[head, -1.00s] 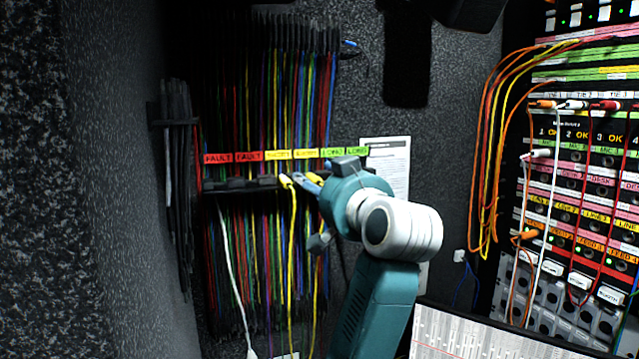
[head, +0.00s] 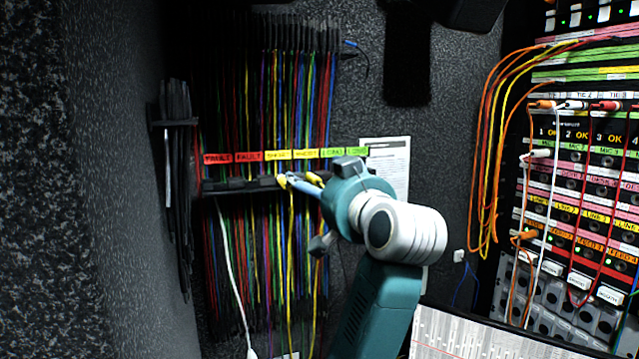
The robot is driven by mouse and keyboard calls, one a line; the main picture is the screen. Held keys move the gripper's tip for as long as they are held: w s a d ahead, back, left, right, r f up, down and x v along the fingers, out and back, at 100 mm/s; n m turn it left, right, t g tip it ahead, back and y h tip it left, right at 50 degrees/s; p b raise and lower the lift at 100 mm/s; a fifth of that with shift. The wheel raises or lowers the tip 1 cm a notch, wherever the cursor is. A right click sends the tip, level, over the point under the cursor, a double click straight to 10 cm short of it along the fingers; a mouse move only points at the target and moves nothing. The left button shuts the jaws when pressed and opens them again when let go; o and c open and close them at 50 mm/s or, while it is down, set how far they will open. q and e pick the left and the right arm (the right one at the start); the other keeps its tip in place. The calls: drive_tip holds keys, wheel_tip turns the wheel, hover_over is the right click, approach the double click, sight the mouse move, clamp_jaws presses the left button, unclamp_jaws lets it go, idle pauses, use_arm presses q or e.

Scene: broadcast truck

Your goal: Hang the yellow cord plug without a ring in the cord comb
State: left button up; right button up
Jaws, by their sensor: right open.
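The cord comb (head: 238,185) is a dark horizontal rail on the back wall, below red, yellow and green labels. A yellow cord plug (head: 281,181) is at the comb under the yellow labels, and a yellow cord (head: 291,255) hangs below it. A second yellow plug (head: 315,178) shows just right of it, partly behind my gripper. My right gripper (head: 290,181) reaches in from the right, with its blue-grey fingertips at the first plug. It is open; whether it touches the plug is unclear. Any ring is too small to tell. My left gripper is out of view.
Many coloured cords (head: 270,100) hang closely above and below the comb. Dark cords hang on a small side bracket (head: 175,123) at the left. A patch panel (head: 590,190) with plugged cords stands at the right. A white paper sheet (head: 392,160) is behind my arm.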

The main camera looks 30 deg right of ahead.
drive_tip(key=shift+v, duration=1.15)
drive_tip(key=shift+s, duration=0.1)
drive_tip(key=p+v, duration=0.2)
drive_tip(key=v, duration=0.3)
